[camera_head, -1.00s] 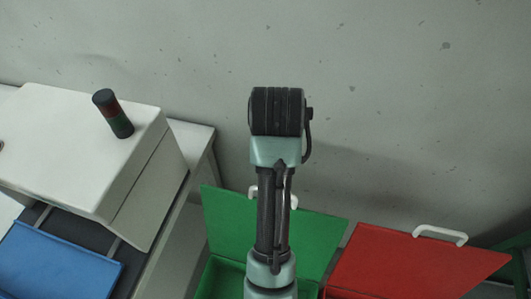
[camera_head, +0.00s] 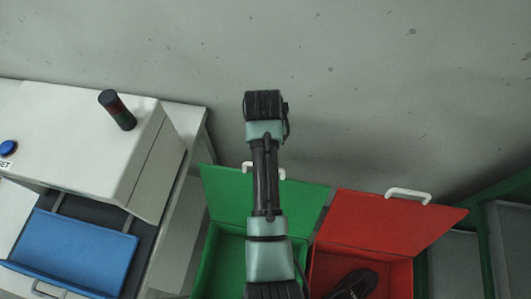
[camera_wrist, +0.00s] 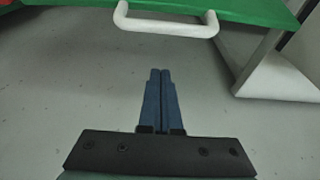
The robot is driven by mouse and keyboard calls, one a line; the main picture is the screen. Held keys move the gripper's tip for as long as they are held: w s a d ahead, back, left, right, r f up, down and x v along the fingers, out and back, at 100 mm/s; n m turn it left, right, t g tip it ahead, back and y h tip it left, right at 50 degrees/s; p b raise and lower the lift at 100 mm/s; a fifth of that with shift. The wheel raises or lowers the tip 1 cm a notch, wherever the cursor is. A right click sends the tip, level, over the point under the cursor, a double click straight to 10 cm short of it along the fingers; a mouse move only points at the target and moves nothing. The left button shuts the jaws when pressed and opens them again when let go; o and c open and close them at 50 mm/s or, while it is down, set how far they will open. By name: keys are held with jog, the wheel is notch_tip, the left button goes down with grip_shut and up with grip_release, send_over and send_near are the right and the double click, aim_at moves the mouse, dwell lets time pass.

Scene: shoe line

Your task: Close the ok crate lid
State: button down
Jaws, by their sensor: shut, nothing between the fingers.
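The green crate (camera_head: 207,275) stands in the lower middle of the head view, and I take it to be the ok crate, though no label shows. Its green lid (camera_head: 222,195) is open and tilted back, with a white handle (camera_head: 248,166) on its upper edge. My arm covers part of the lid and crate. In the wrist view my gripper (camera_wrist: 160,70) is shut and empty, its two blue fingers together. The lid's edge (camera_wrist: 240,10) and white handle (camera_wrist: 165,25) show just beyond the fingertips; I see no contact. My gripper is hidden in the head view.
A red crate (camera_head: 400,276) with its lid (camera_head: 385,225) open stands to the right, with a dark shoe (camera_head: 355,283) inside. A white machine (camera_head: 85,140) with a blue tray (camera_head: 75,250) stands left. Grey floor (camera_wrist: 60,80) lies below the fingers. A wall is behind.

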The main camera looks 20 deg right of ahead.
jog(key=shift+s+a+f+p, duration=0.2)
jog(key=shift+s+a+p, duration=0.35)
jog(key=shift+s+p, duration=0.2)
jog(key=shift+s+a+f+p, duration=0.15)
jog(key=shift+s+a+p, duration=0.4)
jog(key=shift+s, duration=0.25)
